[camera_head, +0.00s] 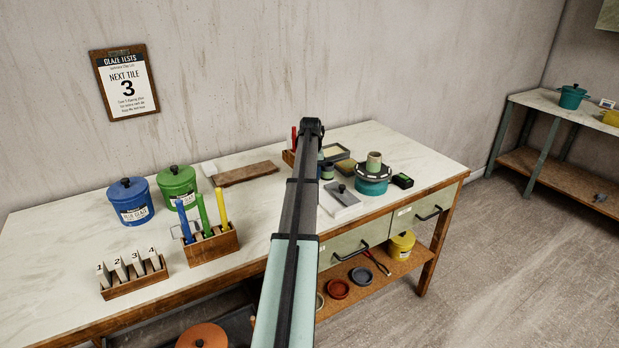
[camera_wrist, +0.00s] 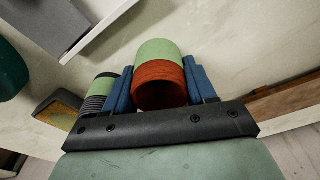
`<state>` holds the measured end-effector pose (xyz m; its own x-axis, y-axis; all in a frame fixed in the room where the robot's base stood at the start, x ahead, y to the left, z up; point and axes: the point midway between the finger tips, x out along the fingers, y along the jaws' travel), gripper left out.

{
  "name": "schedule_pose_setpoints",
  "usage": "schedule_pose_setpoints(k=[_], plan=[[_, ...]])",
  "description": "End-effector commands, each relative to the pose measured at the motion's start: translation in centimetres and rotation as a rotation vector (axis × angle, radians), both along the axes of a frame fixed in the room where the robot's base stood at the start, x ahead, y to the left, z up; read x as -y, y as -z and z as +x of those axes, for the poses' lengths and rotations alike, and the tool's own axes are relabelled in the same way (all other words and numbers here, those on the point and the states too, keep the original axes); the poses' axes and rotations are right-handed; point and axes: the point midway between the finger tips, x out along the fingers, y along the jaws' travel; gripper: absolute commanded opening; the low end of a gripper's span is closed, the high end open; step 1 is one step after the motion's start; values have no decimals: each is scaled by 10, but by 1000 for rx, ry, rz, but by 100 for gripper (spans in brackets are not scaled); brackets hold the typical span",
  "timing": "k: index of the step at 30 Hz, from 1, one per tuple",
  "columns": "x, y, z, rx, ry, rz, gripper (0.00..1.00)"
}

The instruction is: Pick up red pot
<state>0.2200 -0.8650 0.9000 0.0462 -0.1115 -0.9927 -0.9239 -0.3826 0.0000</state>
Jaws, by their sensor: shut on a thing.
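The red pot (camera_wrist: 160,73) shows in the wrist view as a small round pot, terracotta red with a pale green band, its dark open end toward the camera. My gripper (camera_wrist: 160,78) has one blue finger on each side of it, shut on the pot. I cannot tell whether the pot touches the table. In the head view my arm crosses the workbench and hides the gripper and the pot.
A green-and-black jar (camera_wrist: 97,92) stands close left of the gripper. The workbench (camera_head: 75,225) also bears a blue pot (camera_head: 130,201), a green pot (camera_head: 177,185), a teal pot (camera_head: 371,186) and a wooden tool holder (camera_head: 211,246). Bare worktop lies at the left.

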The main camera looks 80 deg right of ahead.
Motion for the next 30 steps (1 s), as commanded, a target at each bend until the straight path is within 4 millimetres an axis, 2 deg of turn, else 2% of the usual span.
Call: schedule_pose_setpoints(k=[5, 15, 21, 30], plan=[[1, -12, 0, 0, 0, -1, 23], [1, -69, 0, 1, 0, -2, 23], [1, -92, 0, 0, 0, -1, 23], [0, -100, 0, 0, 0, 0, 23]])
